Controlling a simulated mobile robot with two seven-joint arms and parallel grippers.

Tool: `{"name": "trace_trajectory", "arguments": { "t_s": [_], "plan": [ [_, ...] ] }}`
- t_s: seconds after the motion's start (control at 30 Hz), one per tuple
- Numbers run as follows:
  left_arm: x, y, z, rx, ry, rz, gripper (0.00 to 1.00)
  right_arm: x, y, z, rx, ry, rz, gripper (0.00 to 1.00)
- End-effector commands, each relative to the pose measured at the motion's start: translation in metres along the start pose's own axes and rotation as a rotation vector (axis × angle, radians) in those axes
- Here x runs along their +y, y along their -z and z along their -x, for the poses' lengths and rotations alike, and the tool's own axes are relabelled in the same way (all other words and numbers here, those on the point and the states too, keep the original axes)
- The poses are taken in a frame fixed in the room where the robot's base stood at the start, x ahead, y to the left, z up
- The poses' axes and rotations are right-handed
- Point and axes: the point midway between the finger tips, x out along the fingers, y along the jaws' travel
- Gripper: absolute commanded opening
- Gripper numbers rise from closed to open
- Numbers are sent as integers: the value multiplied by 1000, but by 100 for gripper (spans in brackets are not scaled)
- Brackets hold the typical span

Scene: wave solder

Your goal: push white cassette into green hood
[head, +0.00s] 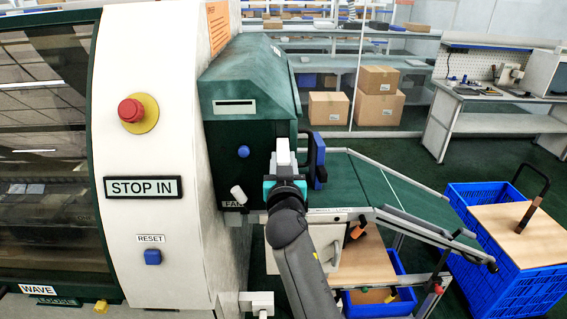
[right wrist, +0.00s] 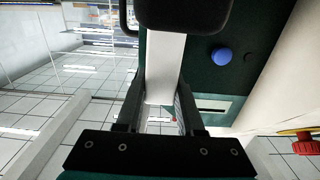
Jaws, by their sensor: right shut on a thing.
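The green hood (head: 248,85) stands on the right side of the white machine, with a blue button (head: 243,151) on its front. My right gripper (head: 284,167) is in front of the hood's lower right part. It is shut on the white cassette (head: 283,150), whose pale end shows above the jaws. In the right wrist view the cassette (right wrist: 166,62) is a white strip between the two fingers, beside the hood's dark face (right wrist: 210,75). A dark block hides its upper end there. I cannot tell how far it is inside the hood. My left gripper is not in view.
A blue handle (head: 319,160) is close to the right of my gripper. A green sloping conveyor (head: 375,185) extends right. Blue crates (head: 515,285) stand at the lower right. A red stop button (head: 131,110) is on the white panel (head: 150,60).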

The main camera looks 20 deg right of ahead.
Motion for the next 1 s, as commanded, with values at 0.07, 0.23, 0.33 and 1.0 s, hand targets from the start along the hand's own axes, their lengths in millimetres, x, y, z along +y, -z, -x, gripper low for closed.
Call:
{"name": "trace_trajectory", "arguments": {
  "t_s": [0.07,0.23,0.33,1.0],
  "plan": [
    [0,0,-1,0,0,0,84,0,0,-2,2,0,0,0],
    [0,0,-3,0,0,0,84,0,1,-7,3,0,0,0],
    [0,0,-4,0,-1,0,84,0,1,-9,2,0,1,0],
    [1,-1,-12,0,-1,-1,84,0,1,-26,2,-1,1,0]
  ]
}}
